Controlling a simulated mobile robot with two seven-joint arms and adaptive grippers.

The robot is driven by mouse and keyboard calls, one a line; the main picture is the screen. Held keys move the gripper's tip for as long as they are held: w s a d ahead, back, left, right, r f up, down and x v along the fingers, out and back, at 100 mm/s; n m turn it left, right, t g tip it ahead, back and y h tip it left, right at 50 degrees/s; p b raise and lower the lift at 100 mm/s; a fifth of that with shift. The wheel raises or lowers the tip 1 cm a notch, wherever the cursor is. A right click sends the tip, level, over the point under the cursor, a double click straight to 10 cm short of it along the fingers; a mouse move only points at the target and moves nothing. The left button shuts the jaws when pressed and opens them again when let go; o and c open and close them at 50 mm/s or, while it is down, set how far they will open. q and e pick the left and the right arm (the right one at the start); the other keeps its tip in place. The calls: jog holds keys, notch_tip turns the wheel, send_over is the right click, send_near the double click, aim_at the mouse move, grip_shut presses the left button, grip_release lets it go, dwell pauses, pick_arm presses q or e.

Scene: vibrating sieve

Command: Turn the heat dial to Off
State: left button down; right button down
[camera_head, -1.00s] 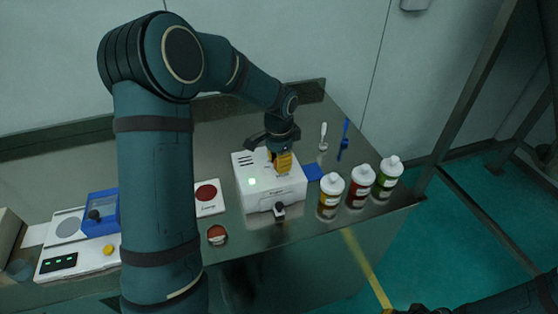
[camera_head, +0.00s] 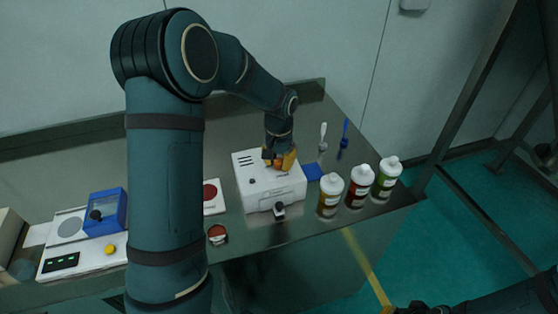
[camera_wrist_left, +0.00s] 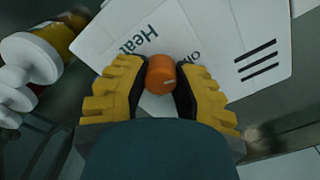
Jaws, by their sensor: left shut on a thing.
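The heat dial is an orange knob (camera_wrist_left: 161,73) with a pale pointer mark, on top of a white box (camera_head: 262,189). In the left wrist view, the printed word "Heat" and a partly hidden word beginning with "O" show beside it. My left gripper (camera_head: 280,162) comes down on the dial from above. Its yellow ribbed fingers (camera_wrist_left: 161,88) are shut on the dial, one on each side. In the head view the fingers hide part of the dial.
Several capped bottles (camera_head: 359,187) stand right of the box. A blue-handled tool (camera_head: 344,135) and a white-handled one (camera_head: 322,138) are behind them. A white device with a blue block (camera_head: 108,211) and a small red-brown dish (camera_head: 217,234) lie left.

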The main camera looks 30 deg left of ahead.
aim_at(279, 161)
dwell(0.4)
pick_arm(q)
jog(key=c, duration=0.6)
grip_release()
jog(key=shift+c, duration=0.2)
notch_tip(279, 161, up, 12)
jog(key=shift+f, duration=0.1)
